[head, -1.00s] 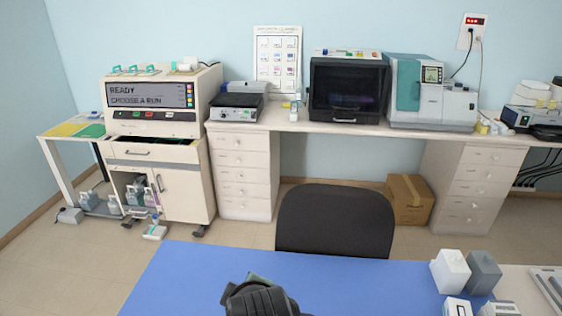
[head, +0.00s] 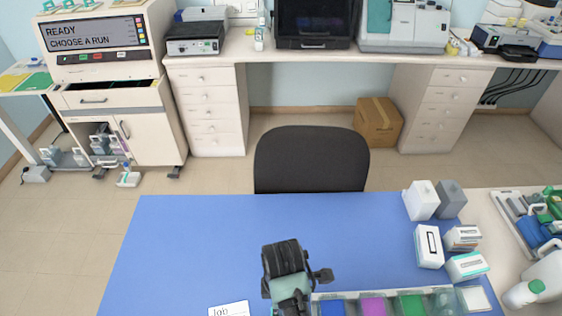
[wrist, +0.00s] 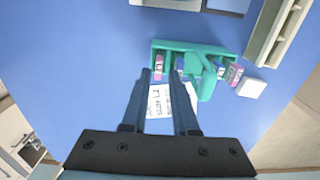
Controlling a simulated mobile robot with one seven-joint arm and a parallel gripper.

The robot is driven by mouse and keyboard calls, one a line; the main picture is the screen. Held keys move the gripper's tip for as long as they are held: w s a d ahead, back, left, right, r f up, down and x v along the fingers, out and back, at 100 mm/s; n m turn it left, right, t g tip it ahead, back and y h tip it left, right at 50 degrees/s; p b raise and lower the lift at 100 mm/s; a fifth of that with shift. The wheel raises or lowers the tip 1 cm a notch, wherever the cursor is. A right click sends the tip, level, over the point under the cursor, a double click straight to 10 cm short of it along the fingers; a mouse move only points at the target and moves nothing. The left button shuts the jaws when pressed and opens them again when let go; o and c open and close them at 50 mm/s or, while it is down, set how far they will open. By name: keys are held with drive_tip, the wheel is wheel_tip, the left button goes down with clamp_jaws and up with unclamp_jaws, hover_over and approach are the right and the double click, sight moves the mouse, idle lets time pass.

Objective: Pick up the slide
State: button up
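In the wrist view, a teal rack (wrist: 208,46) lies on the blue table top. Small slide-like pieces with coloured ends stand in it: a pink-ended one (wrist: 159,65) at the left, and another pink-ended one (wrist: 234,74) at the right beside a blue-ended one. Which is the slide is not clear. My gripper (wrist: 160,76) is open and empty, its two dark fingers apart, their tips short of the left pink end in the picture. In the head view my arm hides the rack, and the fingertips do not show.
A printed job sheet (head: 229,308) lies on the blue table (head: 180,245); it also shows beneath my fingers (wrist: 170,102). A staining tray (head: 343,295) with coloured baths stands at the front. Several boxes (head: 429,246) stand right. A black chair (head: 311,160) is behind the table.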

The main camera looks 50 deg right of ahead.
drive_tip(key=shift+w+f+p, duration=0.15)
drive_tip(key=shift+f+p, duration=0.45)
drive_tip(key=shift+f, duration=1.8)
clamp_jaws()
